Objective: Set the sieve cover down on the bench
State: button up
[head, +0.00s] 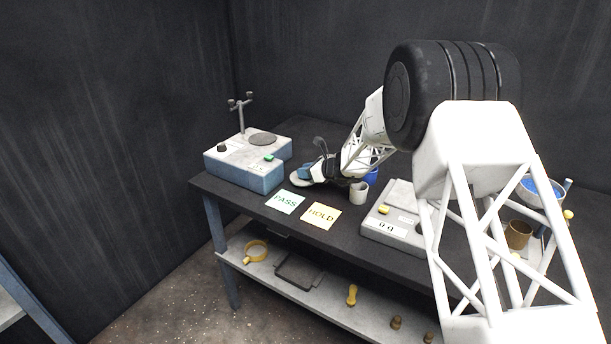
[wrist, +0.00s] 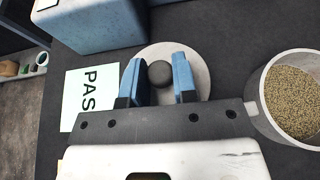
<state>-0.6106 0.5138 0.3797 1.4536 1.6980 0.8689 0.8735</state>
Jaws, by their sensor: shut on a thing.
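The sieve cover (wrist: 199,61) is a pale round disc with a dark knob in its middle. In the head view the cover (head: 298,182) is level, low over the black bench (head: 240,192), near the shaker's front right corner. I cannot tell whether it touches the bench. My gripper (wrist: 160,78) has blue fingers on either side of the knob and is shut on the cover. In the head view my gripper (head: 311,173) hides part of the disc.
The blue-grey shaker (head: 245,170) stands left. PASS (head: 285,202) and HOLD (head: 321,215) cards lie in front. A cup of grain (wrist: 270,125) stands close on the right, a blue cup (head: 371,178) behind it. A scale (head: 388,228) is further right.

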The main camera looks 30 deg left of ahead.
jog(key=shift+f, duration=0.75)
jog(key=shift+f, duration=0.1)
jog(key=o, duration=1)
jog(key=shift+c, duration=0.2)
jog(key=shift+d+r, duration=0.25)
jog(key=shift+d, duration=0.05)
jog(key=v, duration=1.1)
jog(key=shift+d, duration=0.2)
jog(key=shift+r, duration=0.1)
